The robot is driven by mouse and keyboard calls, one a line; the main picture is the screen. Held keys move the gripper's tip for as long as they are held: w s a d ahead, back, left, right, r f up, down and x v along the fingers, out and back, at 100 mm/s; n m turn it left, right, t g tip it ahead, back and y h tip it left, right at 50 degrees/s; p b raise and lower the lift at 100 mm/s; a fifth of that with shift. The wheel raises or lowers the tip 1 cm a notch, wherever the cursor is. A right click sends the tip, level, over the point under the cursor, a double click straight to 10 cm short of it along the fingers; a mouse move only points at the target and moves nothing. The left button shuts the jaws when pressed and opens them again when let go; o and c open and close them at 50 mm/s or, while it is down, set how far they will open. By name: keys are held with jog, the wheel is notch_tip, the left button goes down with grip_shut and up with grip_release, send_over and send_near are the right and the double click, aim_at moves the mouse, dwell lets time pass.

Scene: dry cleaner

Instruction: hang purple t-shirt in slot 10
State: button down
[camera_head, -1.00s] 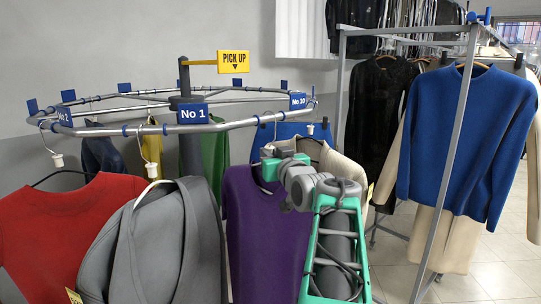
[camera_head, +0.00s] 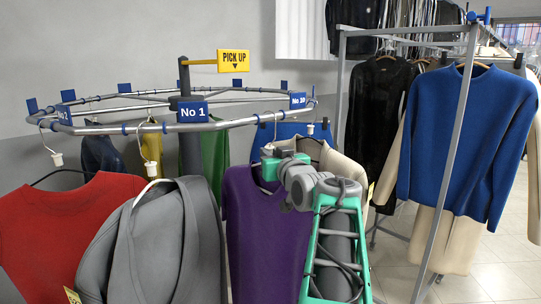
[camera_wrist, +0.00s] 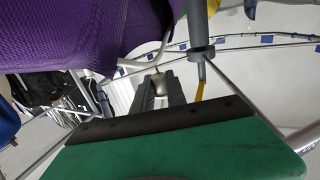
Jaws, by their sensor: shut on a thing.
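The purple t-shirt (camera_head: 262,240) hangs upright from a hanger below the front right of the round rail (camera_head: 240,123), with my arm in front of its right side. In the wrist view its purple cloth (camera_wrist: 90,30) fills the upper left, beside a pale hanger part (camera_wrist: 140,62). My gripper (camera_head: 268,153) is at the shirt's collar, below the rail; in the wrist view its fingers (camera_wrist: 160,82) are closed at the hanger. I cannot tell whether the hook touches the rail. The No 10 sign (camera_head: 298,100) is on the rail's right, above and right of my gripper.
The No 1 sign (camera_head: 194,112) faces me. A grey jacket (camera_head: 165,245) and a red shirt (camera_head: 65,235) hang left of the purple one. A beige garment (camera_head: 335,165) hangs close behind my gripper. A rack with a blue sweater (camera_head: 465,140) stands at the right.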

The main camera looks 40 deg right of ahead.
dwell(0.4)
jog(key=c, duration=1.3)
grip_release()
jog(key=shift+o, duration=0.2)
jog(key=shift+f, duration=0.1)
jog(key=b+v, duration=0.3)
jog(key=v, duration=0.4)
jog(key=shift+s, duration=0.4)
jog(key=shift+a, duration=0.1)
